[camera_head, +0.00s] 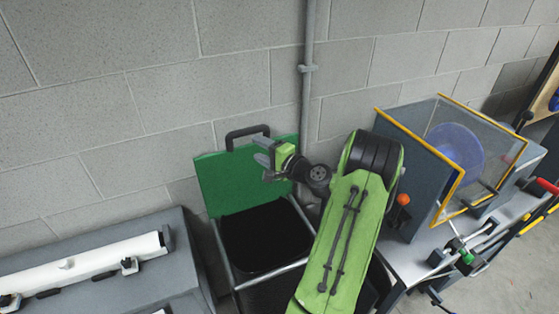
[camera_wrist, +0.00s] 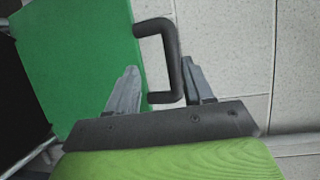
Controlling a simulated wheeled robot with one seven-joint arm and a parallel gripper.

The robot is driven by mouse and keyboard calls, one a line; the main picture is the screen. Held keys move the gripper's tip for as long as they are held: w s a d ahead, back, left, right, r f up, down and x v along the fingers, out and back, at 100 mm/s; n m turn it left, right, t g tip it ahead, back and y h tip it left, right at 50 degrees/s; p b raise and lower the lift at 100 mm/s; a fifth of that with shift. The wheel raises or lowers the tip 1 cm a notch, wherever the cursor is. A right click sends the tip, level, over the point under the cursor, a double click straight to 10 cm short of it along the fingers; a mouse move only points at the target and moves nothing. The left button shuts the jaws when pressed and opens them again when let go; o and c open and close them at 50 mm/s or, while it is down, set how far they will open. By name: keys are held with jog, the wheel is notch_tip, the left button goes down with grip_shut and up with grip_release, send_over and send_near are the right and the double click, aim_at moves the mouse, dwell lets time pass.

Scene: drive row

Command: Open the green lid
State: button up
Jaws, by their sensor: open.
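The green lid (camera_head: 222,179) stands raised, close to upright, at the back of a black bin (camera_head: 265,240) whose dark inside shows. A black handle (camera_head: 246,131) sits on the lid's upper edge. My gripper (camera_head: 262,160) is in front of the lid, just below the handle in the head view. In the wrist view, the green lid (camera_wrist: 80,60) fills the left side and its handle (camera_wrist: 172,60) reaches between the open fingers of my gripper (camera_wrist: 160,88). The fingers appear apart from the handle's bar; contact cannot be told.
A grey block wall (camera_head: 120,90) and a vertical pipe (camera_head: 308,80) stand right behind the lid. A grey cabinet (camera_head: 110,260) with a white roller is at left. A bench with a clear-guarded machine (camera_head: 455,150) and an orange knob (camera_head: 403,199) is at right.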

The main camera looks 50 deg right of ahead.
jog(key=s+a+r+b, duration=0.1)
jog(key=s, duration=1.1)
jog(key=shift+a+b, duration=0.2)
jog(key=shift+b, duration=0.15)
jog(key=shift+s, duration=0.1)
